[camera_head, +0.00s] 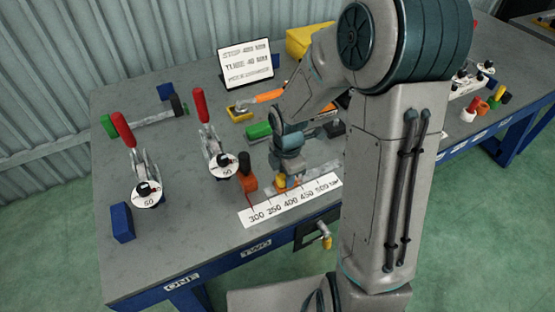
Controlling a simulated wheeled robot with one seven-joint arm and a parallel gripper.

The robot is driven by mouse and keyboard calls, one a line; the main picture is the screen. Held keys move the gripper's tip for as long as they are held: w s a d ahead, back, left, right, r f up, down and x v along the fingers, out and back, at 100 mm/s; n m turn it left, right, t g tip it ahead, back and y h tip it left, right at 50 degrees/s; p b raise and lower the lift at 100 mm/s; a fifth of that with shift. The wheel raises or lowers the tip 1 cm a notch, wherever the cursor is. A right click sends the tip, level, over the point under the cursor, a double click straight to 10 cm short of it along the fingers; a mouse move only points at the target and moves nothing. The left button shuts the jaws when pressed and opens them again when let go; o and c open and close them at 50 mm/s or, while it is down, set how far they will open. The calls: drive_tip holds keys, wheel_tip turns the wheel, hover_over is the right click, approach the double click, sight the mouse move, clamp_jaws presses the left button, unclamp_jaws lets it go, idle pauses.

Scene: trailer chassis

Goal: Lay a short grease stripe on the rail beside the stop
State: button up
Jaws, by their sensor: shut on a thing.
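My gripper (288,172) points down over the scale at the front middle of the bench. It is shut on a small yellow-orange thing (282,182), mostly hidden by the gripper. I cannot tell whether that thing touches the rail. A grey metal rail (325,167) runs behind the white scale strip (262,214), partly hidden by my gripper and arm. No grease stripe can be made out at this size.
Two red-handled toggle clamps (146,190) (217,160) stand to the left. A blue block (122,222) lies at the left front. Behind are a green block (259,131), an orange-handled tool (266,97) and a sign (245,64).

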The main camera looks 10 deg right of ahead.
sight(280, 176)
drive_tip(key=shift+s+a, duration=0.25)
drive_tip(key=shift+a, duration=0.6)
wheel_tip(280, 176, up, 3)
drive_tip(key=shift+f+p, duration=0.15)
drive_tip(key=shift+p, duration=0.7)
wheel_tip(280, 176, up, 6)
drive_tip(key=p, duration=0.5)
drive_tip(key=shift+a+f, duration=0.1)
drive_tip(key=shift+f, duration=0.15)
drive_tip(key=shift+f, duration=0.15)
